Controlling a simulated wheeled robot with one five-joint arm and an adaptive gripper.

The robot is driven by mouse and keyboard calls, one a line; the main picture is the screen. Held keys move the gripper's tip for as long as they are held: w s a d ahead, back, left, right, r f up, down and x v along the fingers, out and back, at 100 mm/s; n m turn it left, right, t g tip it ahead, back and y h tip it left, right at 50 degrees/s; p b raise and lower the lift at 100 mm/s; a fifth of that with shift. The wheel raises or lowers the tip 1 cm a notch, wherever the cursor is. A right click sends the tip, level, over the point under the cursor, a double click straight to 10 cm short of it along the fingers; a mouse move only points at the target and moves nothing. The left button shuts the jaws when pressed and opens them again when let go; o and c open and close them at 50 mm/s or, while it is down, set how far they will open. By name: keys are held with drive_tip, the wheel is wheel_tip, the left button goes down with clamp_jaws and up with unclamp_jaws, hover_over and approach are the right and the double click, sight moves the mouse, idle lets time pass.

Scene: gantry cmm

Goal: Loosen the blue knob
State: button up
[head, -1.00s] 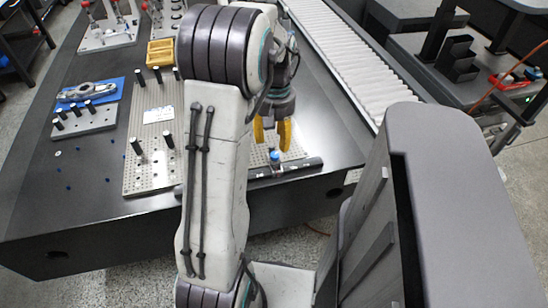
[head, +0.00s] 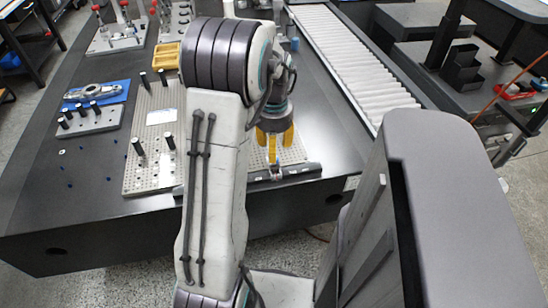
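The blue knob does not show now; the yellow fingers of my gripper (head: 275,145) cover the spot where it stood. Just under the fingertips, a small silvery fitting (head: 276,172) shows at the front edge of the right-hand perforated plate (head: 295,156). My gripper points down over this fitting, with one yellow finger in front and another to the right. Whether the fingers touch or grip the knob cannot be made out.
A dark bar (head: 298,171) runs along the plate's front edge. Left stand a perforated plate with black posts (head: 150,178), a grey block (head: 90,120) and a yellow tray (head: 167,56). A roller conveyor (head: 350,60) lies behind right.

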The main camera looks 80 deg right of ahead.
drive_tip(key=shift+f, duration=2.1)
drive_tip(key=shift+c, duration=0.2)
clamp_jaws()
